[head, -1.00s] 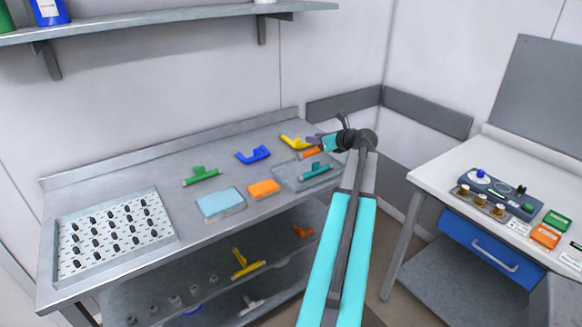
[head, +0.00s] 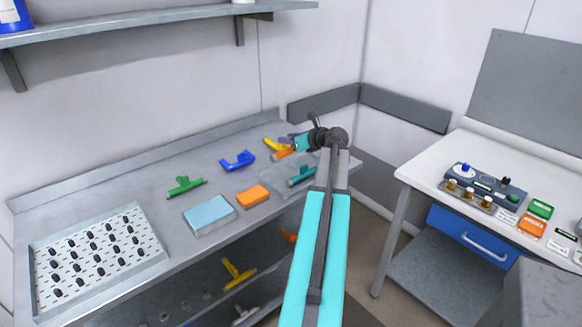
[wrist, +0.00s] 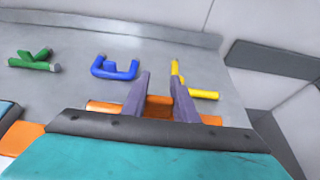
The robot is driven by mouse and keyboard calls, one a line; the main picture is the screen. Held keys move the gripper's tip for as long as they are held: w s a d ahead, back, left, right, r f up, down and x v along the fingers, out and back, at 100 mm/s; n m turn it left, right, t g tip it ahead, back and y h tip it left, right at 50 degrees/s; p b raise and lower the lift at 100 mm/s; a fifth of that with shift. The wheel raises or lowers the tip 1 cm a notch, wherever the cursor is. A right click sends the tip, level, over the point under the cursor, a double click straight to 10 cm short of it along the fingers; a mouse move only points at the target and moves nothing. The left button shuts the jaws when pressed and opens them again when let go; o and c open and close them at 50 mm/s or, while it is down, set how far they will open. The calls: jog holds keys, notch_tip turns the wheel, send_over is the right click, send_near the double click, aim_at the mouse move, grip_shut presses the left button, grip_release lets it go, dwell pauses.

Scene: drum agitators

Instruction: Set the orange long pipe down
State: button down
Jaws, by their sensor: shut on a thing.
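The orange long pipe (wrist: 103,106) lies crosswise between the two purple fingers of my gripper (wrist: 160,92) in the wrist view, its ends sticking out on both sides. My gripper is shut on it. In the head view the orange pipe (head: 284,154) shows at the far right of the steel bench, low over or on the top; I cannot tell whether it touches. A yellow pipe (wrist: 203,94) lies just beyond it in the wrist view. My wrist hides part of the pipe.
A blue U-shaped pipe (head: 238,161), a green pipe (head: 185,185), a light-blue block (head: 209,214) and an orange block (head: 252,195) lie on the bench (head: 120,188). A teal pipe (head: 302,176) lies on a translucent tray near the right edge. A perforated tray (head: 98,252) is at left.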

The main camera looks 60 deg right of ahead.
jog(key=shift+f+p, duration=0.4)
jog(key=shift+f, duration=2.3)
jog(key=shift+f+p, duration=0.3)
jog(key=shift+f, duration=1.6)
jog(key=shift+f, duration=0.1)
jog(key=c, duration=1.4)
grip_release()
jog(key=shift+s, duration=0.1)
jog(key=b+v, duration=0.2)
jog(key=v, duration=1)
